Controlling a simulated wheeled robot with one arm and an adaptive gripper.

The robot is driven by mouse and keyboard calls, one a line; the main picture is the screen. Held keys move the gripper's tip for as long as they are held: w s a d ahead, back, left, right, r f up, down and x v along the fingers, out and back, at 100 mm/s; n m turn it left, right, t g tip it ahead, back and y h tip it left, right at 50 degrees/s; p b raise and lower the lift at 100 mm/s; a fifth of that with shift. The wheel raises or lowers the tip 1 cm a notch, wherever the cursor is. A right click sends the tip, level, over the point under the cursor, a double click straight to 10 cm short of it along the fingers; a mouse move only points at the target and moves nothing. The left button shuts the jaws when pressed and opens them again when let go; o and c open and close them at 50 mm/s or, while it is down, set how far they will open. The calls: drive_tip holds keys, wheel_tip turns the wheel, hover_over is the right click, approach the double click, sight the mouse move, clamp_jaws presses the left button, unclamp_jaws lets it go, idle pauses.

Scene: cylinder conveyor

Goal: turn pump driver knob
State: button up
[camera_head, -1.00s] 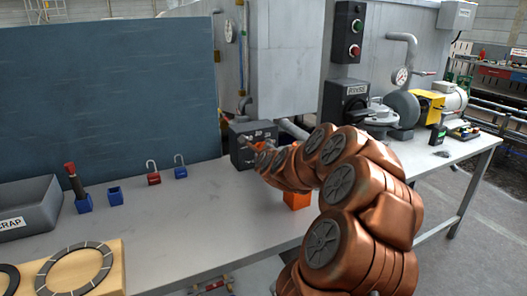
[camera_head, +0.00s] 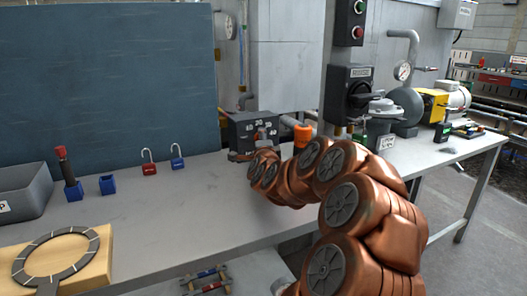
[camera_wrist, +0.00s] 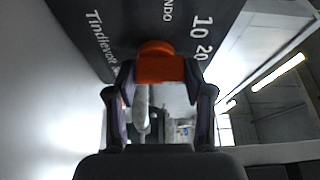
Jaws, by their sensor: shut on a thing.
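The pump driver is a dark grey box (camera_head: 240,137) with white numbers, standing on the bench near the wall. In the wrist view its dark face (camera_wrist: 115,25) fills the top, with "10" and "20" printed right of the orange-red knob (camera_wrist: 158,66). My gripper (camera_wrist: 160,80) has one finger on each side of the knob and is shut on it. In the head view my copper arm reaches to the box's front. My fingers are hard to make out there, and the arm's end hides the box's lower right part.
An orange cylindrical thing (camera_head: 303,135) stands right of the box, behind my arm.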

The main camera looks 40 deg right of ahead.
drive_tip(key=shift+a+f+n+t+b, duration=0.15)
drive_tip(key=shift+n+t+b, duration=0.15)
drive_tip(key=shift+n+b, duration=0.5)
drive_tip(key=shift+d+f+n+t+b, duration=0.1)
drive_tip(key=shift+n+t+b, duration=0.2)
drive_tip(key=shift+n+b, duration=0.5)
drive_tip(key=shift+w, duration=0.1)
drive_tip(key=o, duration=1.2)
drive_tip(key=shift+r, duration=0.1)
drive_tip(key=shift+c, duration=0.2)
drive_tip(key=shift+r, duration=0.15)
